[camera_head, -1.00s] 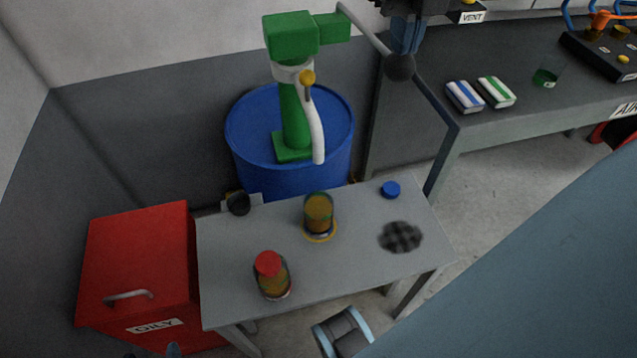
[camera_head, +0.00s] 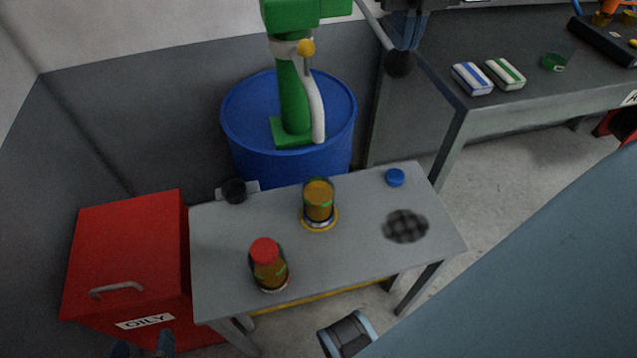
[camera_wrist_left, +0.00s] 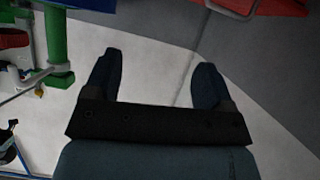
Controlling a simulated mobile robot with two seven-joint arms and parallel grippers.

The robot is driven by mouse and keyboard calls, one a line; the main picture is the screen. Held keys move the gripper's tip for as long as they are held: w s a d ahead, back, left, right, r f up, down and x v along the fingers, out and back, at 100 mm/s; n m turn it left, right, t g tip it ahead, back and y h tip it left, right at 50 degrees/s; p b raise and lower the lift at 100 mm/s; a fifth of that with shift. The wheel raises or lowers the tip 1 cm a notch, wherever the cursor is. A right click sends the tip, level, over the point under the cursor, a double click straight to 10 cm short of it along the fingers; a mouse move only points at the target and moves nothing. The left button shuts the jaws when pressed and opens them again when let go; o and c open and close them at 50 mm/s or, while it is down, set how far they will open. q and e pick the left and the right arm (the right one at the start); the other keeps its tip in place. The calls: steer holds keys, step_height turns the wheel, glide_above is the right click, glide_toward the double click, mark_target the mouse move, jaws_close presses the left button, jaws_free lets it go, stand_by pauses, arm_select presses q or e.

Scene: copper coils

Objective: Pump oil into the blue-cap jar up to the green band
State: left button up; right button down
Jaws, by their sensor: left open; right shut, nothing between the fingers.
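An uncapped glass jar (camera_head: 318,203) holding amber oil stands upright on a yellow ring on the small grey table. A green band shows on it; I cannot tell the exact oil level against it. The blue cap (camera_head: 395,177) lies at the table's back right. The green pump (camera_head: 293,95) stands on a blue drum (camera_head: 245,130); its white spout points down behind the jar. Its lever ends in a black knob (camera_head: 398,64). My right gripper (camera_head: 405,42) is shut at the knob; contact is unclear. My left gripper (camera_head: 145,346) is open and empty, low left; its fingers show in the left wrist view (camera_wrist_left: 155,78).
A red-capped jar (camera_head: 268,265) stands at the table's front left. A dark checkered patch (camera_head: 405,226) lies at the right. A red OILY bin (camera_head: 130,250) adjoins the table's left.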

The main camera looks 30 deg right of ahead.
steer(key=shift+f+b, duration=0.3)
steer(key=shift+f, duration=0.2)
steer(key=shift+f+b, duration=0.65)
steer(key=shift+f, duration=0.1)
arm_select(q)
step_height(320, 180, up, 4)
steer(key=w+d+t+h, duration=0.2)
arm_select(e)
steer(key=shift+w+r, duration=0.1)
steer(key=shift+r, duration=0.35)
step_height(320, 180, up, 3)
steer(key=shift+w+d+r+p, duration=0.1)
steer(key=shift+r+p, duration=0.05)
steer(key=shift+p, duration=0.9)
step_height(320, 180, up, 2)
steer(key=shift+w+r+p, duration=0.15)
steer(key=shift+r+p, duration=0.1)
steer(key=shift+p, duration=0.4)
arm_select(q)
steer(key=s+a+f+g+y+p, duration=0.3)
steer(key=p, duration=0.4)
steer(key=shift+a+f, duration=0.35)
arm_select(e)
step_height(320, 180, up, 13)
steer(key=w, duration=0.1)
steer(key=shift+d+f, duration=0.15)
steer(key=shift+d, duration=0.05)
